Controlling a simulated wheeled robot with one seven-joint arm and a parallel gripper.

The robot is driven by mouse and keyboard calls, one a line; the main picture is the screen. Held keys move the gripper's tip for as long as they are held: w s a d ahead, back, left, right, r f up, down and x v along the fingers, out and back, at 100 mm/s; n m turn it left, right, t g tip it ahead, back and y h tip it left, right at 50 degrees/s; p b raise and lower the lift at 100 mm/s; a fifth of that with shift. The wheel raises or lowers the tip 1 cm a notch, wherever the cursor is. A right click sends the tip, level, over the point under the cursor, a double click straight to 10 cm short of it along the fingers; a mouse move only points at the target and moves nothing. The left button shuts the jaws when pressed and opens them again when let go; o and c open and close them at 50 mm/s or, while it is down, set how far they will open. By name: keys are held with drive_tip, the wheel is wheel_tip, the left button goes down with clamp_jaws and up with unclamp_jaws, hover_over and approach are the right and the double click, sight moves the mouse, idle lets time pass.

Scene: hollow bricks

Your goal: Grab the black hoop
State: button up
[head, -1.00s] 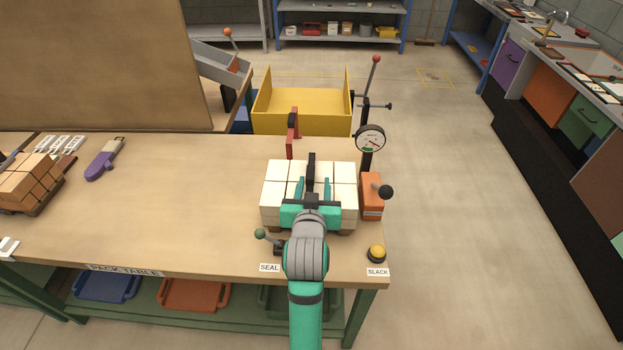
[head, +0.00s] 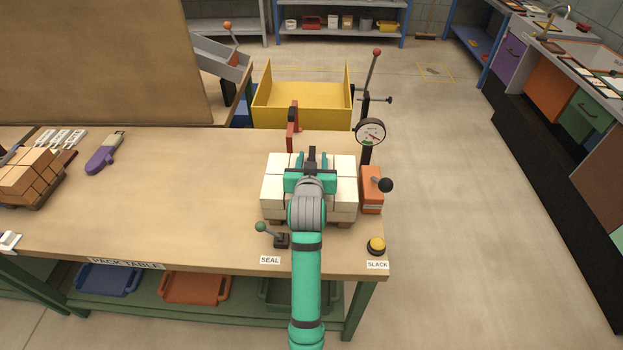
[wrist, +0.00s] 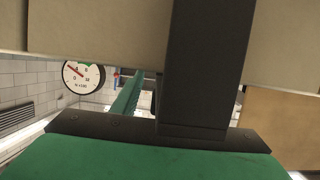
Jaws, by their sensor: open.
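The black hoop (head: 312,155) shows as a dark upright band at the middle of a stack of cream bricks (head: 278,188) on the table. I cannot tell whether either finger touches the hoop. My wrist hides the hoop's lower part in the head view.
An orange device with a black knob (head: 372,190) and a dial gauge (head: 370,132) stand close right of the stack. A red upright piece (head: 293,125) is behind it. A green-knobbed lever (head: 270,234) and yellow button (head: 376,245) are in front. The table's left middle (head: 170,200) is clear.

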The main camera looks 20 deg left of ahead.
drive_tip(key=shift+d, duration=0.1)
drive_tip(key=shift+c, duration=0.3)
drive_tip(key=c, duration=0.5)
drive_tip(key=shift+s+a, duration=0.1)
drive_tip(key=shift+a, duration=0.15)
clamp_jaws()
drive_tip(key=shift+s+a, duration=0.1)
drive_tip(key=shift+a, duration=0.05)
